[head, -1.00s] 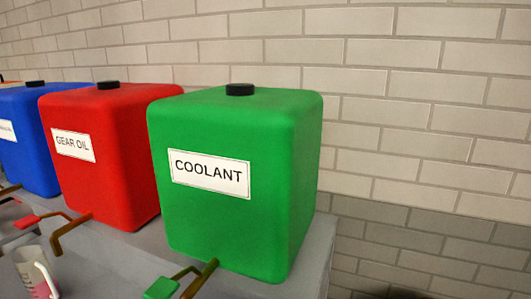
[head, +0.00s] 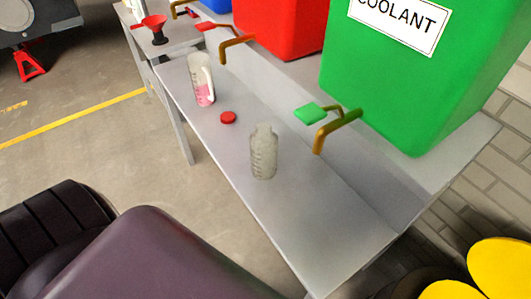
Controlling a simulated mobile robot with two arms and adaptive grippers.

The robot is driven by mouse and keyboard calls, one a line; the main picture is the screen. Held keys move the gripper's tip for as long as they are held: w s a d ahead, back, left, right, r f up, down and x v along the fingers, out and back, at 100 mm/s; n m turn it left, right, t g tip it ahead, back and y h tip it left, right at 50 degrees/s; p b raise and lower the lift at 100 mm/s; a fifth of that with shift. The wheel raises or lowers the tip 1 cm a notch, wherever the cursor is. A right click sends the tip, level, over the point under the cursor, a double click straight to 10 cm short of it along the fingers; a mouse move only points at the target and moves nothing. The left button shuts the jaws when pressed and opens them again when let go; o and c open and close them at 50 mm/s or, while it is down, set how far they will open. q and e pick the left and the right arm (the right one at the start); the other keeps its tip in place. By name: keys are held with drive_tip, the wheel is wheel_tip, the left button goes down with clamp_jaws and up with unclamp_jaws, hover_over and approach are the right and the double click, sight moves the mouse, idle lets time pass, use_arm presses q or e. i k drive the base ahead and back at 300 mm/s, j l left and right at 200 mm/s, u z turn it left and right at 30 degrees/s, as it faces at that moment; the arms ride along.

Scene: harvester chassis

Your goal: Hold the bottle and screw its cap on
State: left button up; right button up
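A clear, ribbed bottle (head: 263,155) stands upright on the grey metal bench, its neck open with no cap on it. A red round cap (head: 228,117) lies flat on the bench, a little behind and to the left of the bottle, apart from it. Neither of my grippers shows in the head view, so nothing is seen holding the bottle or the cap.
A measuring jug (head: 201,80) with pink liquid stands beyond the cap. A red funnel (head: 153,27) is farther back. A brass tap with a green handle (head: 311,113) juts out from the green coolant tank (head: 440,90). The bench's near end (head: 315,240) is clear.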

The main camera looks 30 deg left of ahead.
sight(263, 142)
drive_tip(key=u, duration=1.35)
drive_tip(key=i+j+z, duration=0.1)
drive_tip(key=z, duration=0.85)
drive_tip(key=i+j+z, duration=0.1)
drive_tip(key=j+z, duration=0.3)
drive_tip(key=j, duration=0.35)
drive_tip(key=j+z, duration=0.35)
drive_tip(key=j, duration=0.4)
drive_tip(key=k+j+z, duration=0.1)
drive_tip(key=j+z, duration=0.3)
drive_tip(key=j, duration=0.35)
drive_tip(key=k+j, duration=0.1)
drive_tip(key=j, duration=0.45)
drive_tip(key=k+j, duration=0.1)
drive_tip(key=j, duration=1)
drive_tip(key=k+j, duration=0.15)
drive_tip(key=j, duration=0.4)
drive_tip(key=z, duration=0.05)
